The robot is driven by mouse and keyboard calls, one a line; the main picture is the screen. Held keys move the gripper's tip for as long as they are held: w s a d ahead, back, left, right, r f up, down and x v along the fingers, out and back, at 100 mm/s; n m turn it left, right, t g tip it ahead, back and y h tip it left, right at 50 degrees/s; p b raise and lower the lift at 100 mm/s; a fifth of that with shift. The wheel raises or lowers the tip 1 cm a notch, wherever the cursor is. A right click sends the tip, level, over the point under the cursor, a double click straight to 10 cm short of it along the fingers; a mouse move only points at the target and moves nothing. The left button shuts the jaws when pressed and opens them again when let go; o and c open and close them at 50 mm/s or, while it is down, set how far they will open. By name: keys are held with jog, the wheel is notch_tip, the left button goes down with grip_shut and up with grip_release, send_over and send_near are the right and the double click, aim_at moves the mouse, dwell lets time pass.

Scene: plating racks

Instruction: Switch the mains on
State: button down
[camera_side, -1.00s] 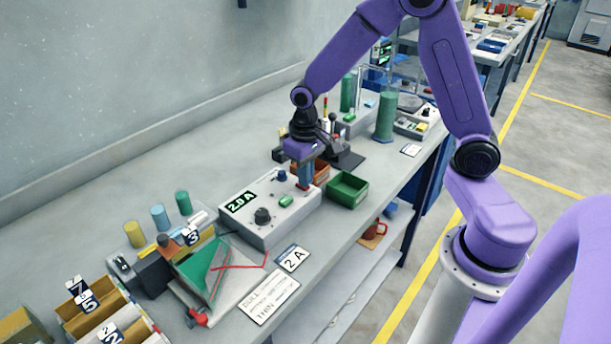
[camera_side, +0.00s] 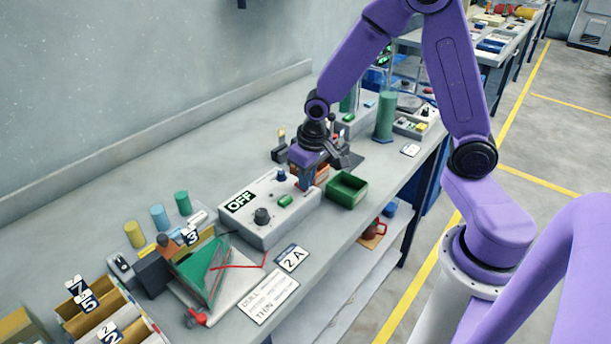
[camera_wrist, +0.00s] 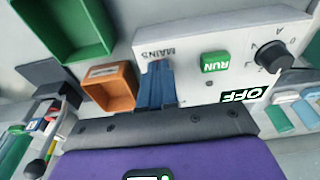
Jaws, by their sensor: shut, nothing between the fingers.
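The pale grey power box (camera_side: 272,232) sits on the bench, and its display (camera_side: 239,202) reads OFF. The display (camera_wrist: 243,95) also reads OFF in the wrist view. The box carries a green RUN button (camera_wrist: 215,62), a black dial (camera_wrist: 273,57) and a MAINS label (camera_wrist: 158,53). My gripper (camera_side: 304,186) is tilted, with its fingertips down at the right end of the box. In the wrist view its shut blue fingers (camera_wrist: 157,85) lie just beside the MAINS label. The mains switch itself is hidden by the fingers, so I cannot tell its position.
A green bin (camera_side: 347,190) and an orange bin (camera_wrist: 112,88) stand close beside the box. A stand with a black lever is behind my gripper. The bench along the wall is clear.

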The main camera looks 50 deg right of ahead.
jog(key=shift+d+f, duration=0.15)
jog(key=shift+f, duration=0.2)
jog(key=shift+w+r, duration=0.3)
jog(key=shift+w, duration=0.55)
jog(key=shift+d, duration=0.1)
jog(key=shift+r, duration=0.5)
jog(key=s+r, duration=0.3)
jog(key=r, duration=1)
jog(key=shift+a, duration=0.2)
